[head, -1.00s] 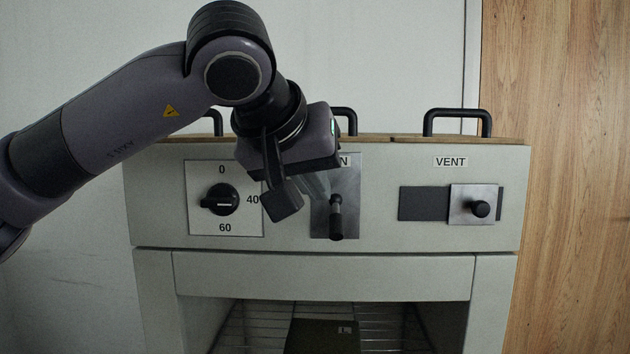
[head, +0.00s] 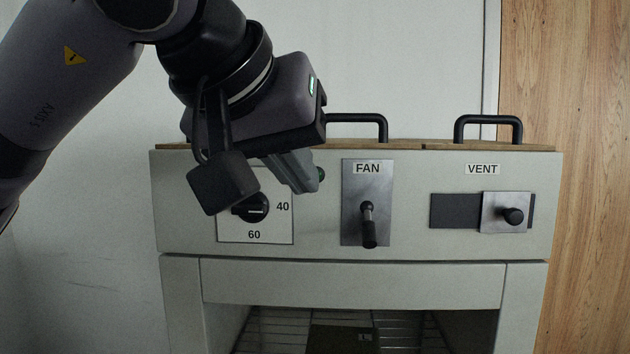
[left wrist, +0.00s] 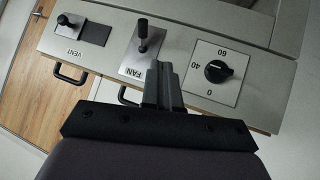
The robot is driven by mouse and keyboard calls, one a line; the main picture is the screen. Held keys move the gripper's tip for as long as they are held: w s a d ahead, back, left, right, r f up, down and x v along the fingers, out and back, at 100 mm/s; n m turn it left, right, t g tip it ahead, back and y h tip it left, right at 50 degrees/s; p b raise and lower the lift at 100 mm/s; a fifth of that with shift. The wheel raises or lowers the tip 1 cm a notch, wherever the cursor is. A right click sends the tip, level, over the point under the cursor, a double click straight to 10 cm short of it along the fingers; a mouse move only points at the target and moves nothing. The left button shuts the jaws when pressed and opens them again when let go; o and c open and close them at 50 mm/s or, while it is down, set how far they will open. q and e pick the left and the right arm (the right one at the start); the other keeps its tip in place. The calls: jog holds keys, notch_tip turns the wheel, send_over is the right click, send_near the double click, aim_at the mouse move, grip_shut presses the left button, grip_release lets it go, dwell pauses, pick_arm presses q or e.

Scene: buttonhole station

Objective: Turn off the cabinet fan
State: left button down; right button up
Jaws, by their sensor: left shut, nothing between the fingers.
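The fan switch is a black-handled lever (head: 369,228) on a grey metal plate (head: 353,190) labelled FAN, on the cabinet's front panel. Its handle points down in the head view. In the left wrist view, which is upside down, the lever (left wrist: 145,34) shows at the top middle on its plate (left wrist: 133,62). My left gripper (head: 305,183) is to the left of the plate, in front of the dial, and apart from the lever. Its fingers (left wrist: 163,82) are shut and empty. My right gripper is in neither view.
A black dial (head: 255,208) marked 40 and 60 is partly hidden behind my left gripper. A VENT slider with a black knob (head: 513,216) is at the right. Black handles (head: 488,119) stand on the cabinet top.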

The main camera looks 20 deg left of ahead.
pick_arm(q)
jog(key=shift+s+a+r, duration=0.1)
jog(key=shift+s+r, duration=0.05)
jog(key=shift+s, duration=0.6)
jog(key=shift+s+a+r, duration=0.1)
jog(key=shift+s+r, duration=0.05)
jog(key=shift+s, duration=0.6)
jog(key=shift+d+f, duration=0.1)
